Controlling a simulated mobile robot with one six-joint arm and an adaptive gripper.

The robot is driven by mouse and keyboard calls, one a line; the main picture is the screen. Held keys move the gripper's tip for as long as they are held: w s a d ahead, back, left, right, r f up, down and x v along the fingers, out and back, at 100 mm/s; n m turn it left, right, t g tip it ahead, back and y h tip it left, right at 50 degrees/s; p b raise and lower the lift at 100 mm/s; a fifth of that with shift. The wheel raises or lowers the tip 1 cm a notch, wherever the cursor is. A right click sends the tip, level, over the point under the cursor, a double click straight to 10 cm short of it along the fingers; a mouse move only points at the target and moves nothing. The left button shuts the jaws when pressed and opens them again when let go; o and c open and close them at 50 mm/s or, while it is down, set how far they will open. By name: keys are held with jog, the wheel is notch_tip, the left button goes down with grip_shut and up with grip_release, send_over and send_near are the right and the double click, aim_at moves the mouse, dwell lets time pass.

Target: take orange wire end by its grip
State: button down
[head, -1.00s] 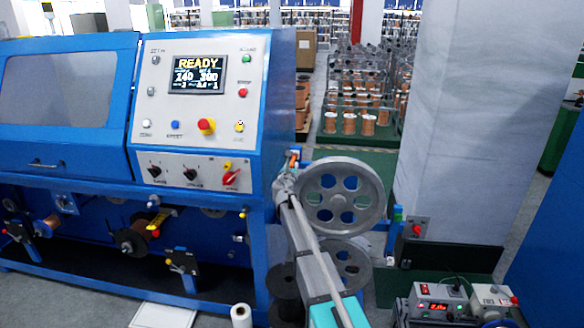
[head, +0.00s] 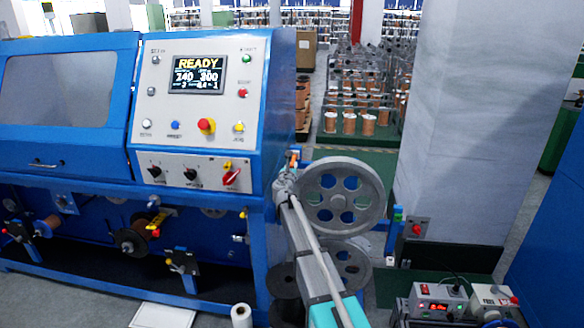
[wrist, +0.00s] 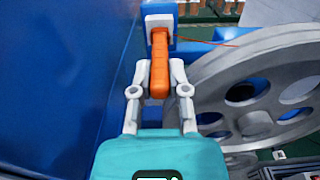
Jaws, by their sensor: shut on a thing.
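The orange grip (wrist: 160,72) of the wire end stands between the two fingers of my gripper (wrist: 160,85) in the wrist view. Both fingers touch its sides, so my gripper is shut on it. The grip's far end meets a white and blue holder (wrist: 160,20) on the blue machine. A thin orange wire (wrist: 208,43) runs from there to the right. In the head view a small bit of orange (head: 294,158) shows at the machine's right edge, above my gripper (head: 285,182). My arm hides much of that spot.
A large grey pulley wheel (head: 342,196) stands close to the right of my gripper, with another wheel (head: 349,262) below it. The blue machine (head: 281,110) with its control panel is close on the left. A grey pillar (head: 470,130) stands farther right.

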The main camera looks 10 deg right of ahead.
jog(key=shift+v, duration=1.95)
dwell(1.2)
jog(key=shift+f, duration=0.15)
